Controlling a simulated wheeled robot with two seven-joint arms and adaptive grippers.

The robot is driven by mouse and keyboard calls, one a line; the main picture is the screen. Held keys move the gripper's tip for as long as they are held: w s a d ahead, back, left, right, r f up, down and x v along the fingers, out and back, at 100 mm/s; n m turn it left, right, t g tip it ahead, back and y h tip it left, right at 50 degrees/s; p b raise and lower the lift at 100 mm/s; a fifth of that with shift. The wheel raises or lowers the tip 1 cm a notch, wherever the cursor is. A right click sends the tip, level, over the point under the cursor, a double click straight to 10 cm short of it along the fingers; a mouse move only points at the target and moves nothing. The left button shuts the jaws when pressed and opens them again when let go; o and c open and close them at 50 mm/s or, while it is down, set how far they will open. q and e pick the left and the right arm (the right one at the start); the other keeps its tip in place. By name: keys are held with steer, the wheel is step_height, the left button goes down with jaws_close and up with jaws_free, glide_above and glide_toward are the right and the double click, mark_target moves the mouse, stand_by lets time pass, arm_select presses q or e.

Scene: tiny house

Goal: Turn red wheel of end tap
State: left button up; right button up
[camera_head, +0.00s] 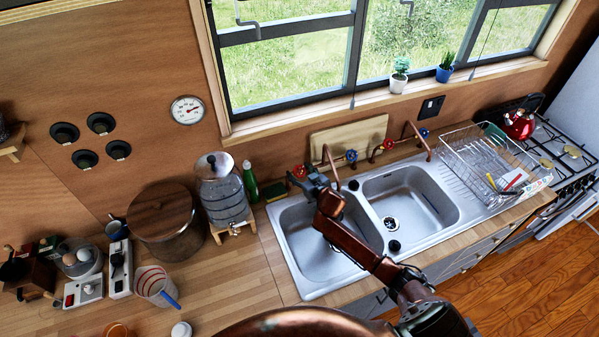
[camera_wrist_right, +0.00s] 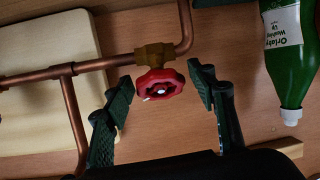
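The red wheel (camera_wrist_right: 160,90) of the end tap sits on a brass valve (camera_wrist_right: 154,55) on a copper pipe (camera_wrist_right: 110,64) in the right wrist view. In the head view the red wheel (camera_head: 299,171) shows at the left end of the pipes, behind the left sink basin. My right gripper (camera_head: 306,178) reaches over that basin to the wheel. In the wrist view my right gripper (camera_wrist_right: 162,82) is open, with one finger on each side of the wheel and gaps between. My left gripper is not in view.
A green soap bottle (camera_wrist_right: 290,55) stands to the right in the wrist view. A cutting board (camera_wrist_right: 45,65) leans behind the pipes. Another red wheel (camera_head: 388,144) and blue wheels (camera_head: 351,155) are farther right. A water dispenser (camera_head: 223,195) stands left of the sink.

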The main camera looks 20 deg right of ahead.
steer(key=shift+o, duration=0.4)
steer(key=shift+s, duration=0.1)
steer(key=v, duration=0.7)
steer(key=shift+s, duration=0.2)
steer(key=shift+r, duration=0.15)
